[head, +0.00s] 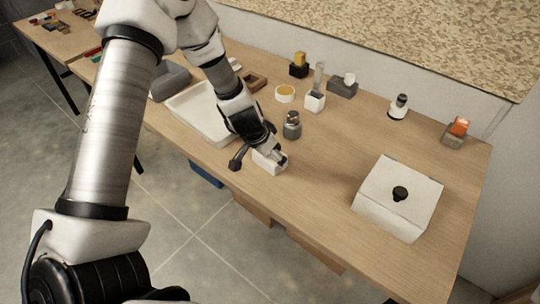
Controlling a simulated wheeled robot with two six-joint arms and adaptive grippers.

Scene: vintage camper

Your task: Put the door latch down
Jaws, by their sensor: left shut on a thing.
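My left gripper (275,154) reaches down to the wooden workbench (330,185) from the upper left. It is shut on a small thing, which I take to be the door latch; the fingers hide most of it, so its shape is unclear. The fingertips are at the top of a small white block (268,165) standing near the bench's front edge. I cannot tell whether the held thing touches this block. A dark piece (238,158) sticks out left of the fingers; I cannot tell what it belongs to. My right gripper is out of view.
A white tray (188,115) lies left of the gripper. A grey jar (292,126) stands close behind it. Several small holders line the bench's back, including a white one (315,102). A white box with a black knob (399,205) stands at right. Bare wood lies between.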

